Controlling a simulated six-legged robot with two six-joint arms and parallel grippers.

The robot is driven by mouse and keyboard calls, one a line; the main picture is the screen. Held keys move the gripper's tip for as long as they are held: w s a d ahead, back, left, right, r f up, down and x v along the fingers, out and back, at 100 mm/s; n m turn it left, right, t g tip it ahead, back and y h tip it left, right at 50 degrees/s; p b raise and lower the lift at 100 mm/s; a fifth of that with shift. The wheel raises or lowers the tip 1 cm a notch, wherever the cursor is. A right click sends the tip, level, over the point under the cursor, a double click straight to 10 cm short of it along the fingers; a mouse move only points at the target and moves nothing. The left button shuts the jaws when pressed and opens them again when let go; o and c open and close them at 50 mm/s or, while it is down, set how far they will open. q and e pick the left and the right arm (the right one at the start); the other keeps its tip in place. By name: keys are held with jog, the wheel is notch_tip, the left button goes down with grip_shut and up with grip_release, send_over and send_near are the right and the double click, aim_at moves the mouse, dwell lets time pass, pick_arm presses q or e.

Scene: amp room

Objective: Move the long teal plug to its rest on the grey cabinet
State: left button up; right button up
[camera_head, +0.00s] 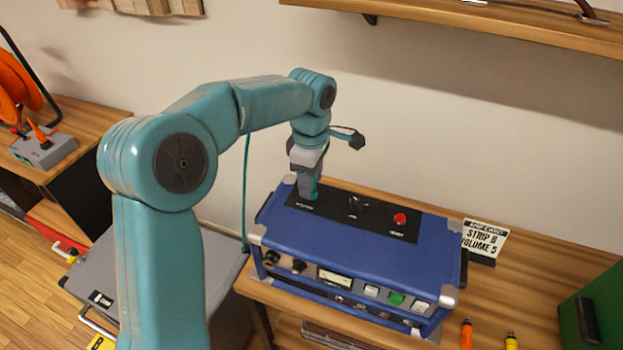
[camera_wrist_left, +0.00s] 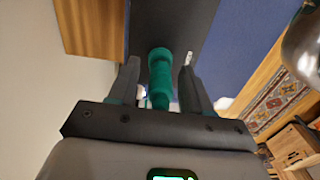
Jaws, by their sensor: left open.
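The long teal plug (camera_head: 314,187) stands at the left end of the black top panel of the blue amp (camera_head: 345,262). It looks upright, and its lower end meets the panel. My left gripper (camera_head: 306,190) is over it from above, pointing down. In the left wrist view the plug (camera_wrist_left: 160,78) is between the two open fingers (camera_wrist_left: 158,85), with a gap on each side. A thin teal cable (camera_head: 246,195) hangs behind my left arm. The grey cabinet (camera_head: 222,275) is at lower left, partly hidden by my arm; I cannot make out a rest on it. My right gripper is out of view.
The amp panel also has a red button (camera_head: 400,219). A printed card (camera_head: 483,238) stands right of the amp. Two small orange and yellow plugs (camera_head: 467,332) are at the bench front. A green case (camera_head: 597,310) is at far right. A shelf (camera_head: 480,25) hangs above.

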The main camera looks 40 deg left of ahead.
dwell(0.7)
pick_arm(q)
grip_shut()
jog(key=shift+r, duration=0.15)
jog(key=shift+r+p, duration=2.6)
jog(key=shift+r, duration=0.3)
jog(key=shift+f, duration=0.1)
